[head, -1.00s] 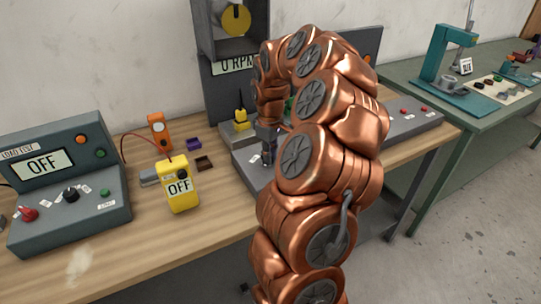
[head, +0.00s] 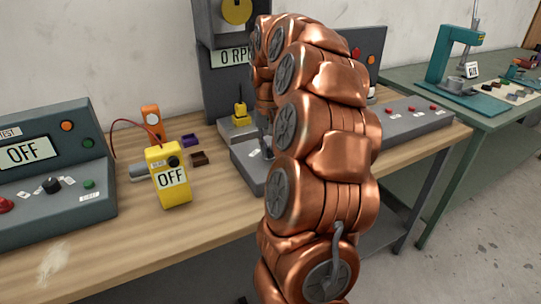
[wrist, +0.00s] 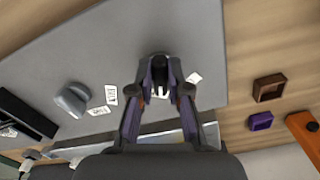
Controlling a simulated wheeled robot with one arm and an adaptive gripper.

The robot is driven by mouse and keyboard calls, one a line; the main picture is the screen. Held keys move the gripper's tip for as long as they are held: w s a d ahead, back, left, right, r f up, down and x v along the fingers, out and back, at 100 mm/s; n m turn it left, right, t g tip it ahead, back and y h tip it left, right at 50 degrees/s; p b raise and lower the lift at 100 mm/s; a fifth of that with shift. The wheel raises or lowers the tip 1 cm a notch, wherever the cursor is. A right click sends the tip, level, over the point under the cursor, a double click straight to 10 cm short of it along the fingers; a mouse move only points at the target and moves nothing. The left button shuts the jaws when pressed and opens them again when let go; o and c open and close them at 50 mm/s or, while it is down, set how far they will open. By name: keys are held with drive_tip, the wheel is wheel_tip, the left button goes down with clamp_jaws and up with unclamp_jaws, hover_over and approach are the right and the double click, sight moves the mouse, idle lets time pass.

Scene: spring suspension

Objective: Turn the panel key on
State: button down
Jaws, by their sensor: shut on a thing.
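A grey panel box (head: 246,172) lies on the wooden bench, partly hidden behind my copper arm in the head view. Its flat grey face (wrist: 180,30) fills much of the wrist view. My gripper (wrist: 160,90) is over this face, with its fingers closed around a small dark key or knob (wrist: 159,62). Its exact shape and angle are hidden by the fingers. Small white labels (wrist: 110,95) lie on the face beside it, too small to read. In the head view only a part of my gripper (head: 266,143) shows beside the arm.
A grey knob (wrist: 72,98) stands on the same face. Nearby are a purple tray (head: 189,140), a brown tray (head: 200,158), a yellow meter (head: 170,180) reading OFF and an orange meter (head: 152,121). A load-test console (head: 50,165) stands left. Bare bench lies in front.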

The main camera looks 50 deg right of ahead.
sight(269, 150)
drive_tip(key=shift+m+b, duration=0.75)
drive_tip(key=shift+m, duration=0.45)
drive_tip(key=c, duration=1.1)
unclamp_jaws()
drive_tip(key=shift+r, duration=3.75)
